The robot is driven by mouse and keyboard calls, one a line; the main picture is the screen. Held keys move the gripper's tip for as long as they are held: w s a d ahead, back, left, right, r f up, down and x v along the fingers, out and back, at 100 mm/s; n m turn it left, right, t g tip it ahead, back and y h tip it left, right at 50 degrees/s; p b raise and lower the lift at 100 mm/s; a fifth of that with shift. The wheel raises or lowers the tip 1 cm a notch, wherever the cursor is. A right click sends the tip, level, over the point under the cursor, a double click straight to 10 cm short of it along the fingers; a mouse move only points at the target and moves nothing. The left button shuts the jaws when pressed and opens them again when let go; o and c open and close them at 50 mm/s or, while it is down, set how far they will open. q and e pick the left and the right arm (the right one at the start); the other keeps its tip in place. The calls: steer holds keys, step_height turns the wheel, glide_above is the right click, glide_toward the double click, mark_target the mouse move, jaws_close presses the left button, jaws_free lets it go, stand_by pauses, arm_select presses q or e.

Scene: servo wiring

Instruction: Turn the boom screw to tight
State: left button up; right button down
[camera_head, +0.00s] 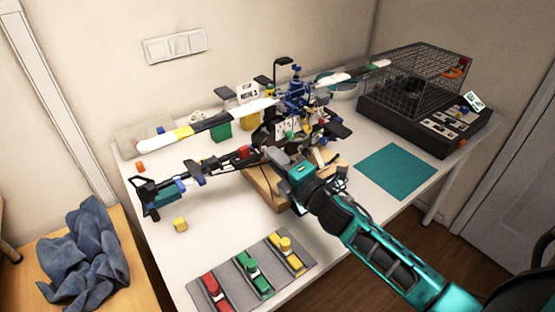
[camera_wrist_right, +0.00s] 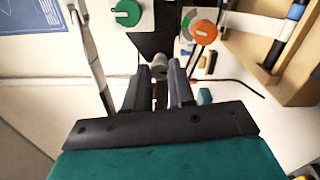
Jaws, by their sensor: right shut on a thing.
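The model helicopter (camera_head: 292,98) stands on a wooden stand (camera_head: 262,187) on the white table, its tail boom (camera_head: 220,164) reaching left. My right gripper (camera_head: 270,153) is at the boom's root, beside the helicopter's body. In the right wrist view its two dark fingers (camera_wrist_right: 160,80) are closed around a small grey round knob (camera_wrist_right: 159,66), which looks like the boom screw. The fingers hide most of it, so its turn cannot be read. An orange knob (camera_wrist_right: 204,32) on a grey-and-green dial and a green knob (camera_wrist_right: 127,12) sit nearby. My left gripper is not in view.
A grey tray (camera_head: 222,297) with red, green and yellow pieces lies at the table's front. A teal mat (camera_head: 396,171) lies to the right, and a wire cage (camera_head: 418,75) on a dark base stands behind it. A yellow block (camera_head: 180,224) lies front left.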

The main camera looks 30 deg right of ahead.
steer(key=c, duration=0.9)
jaws_free()
steer(key=shift+c, duration=0.2)
steer(key=s+d+b, duration=0.1)
steer(key=s, duration=1.1)
steer(key=shift+s+d, duration=0.35)
steer(key=shift+s, duration=0.05)
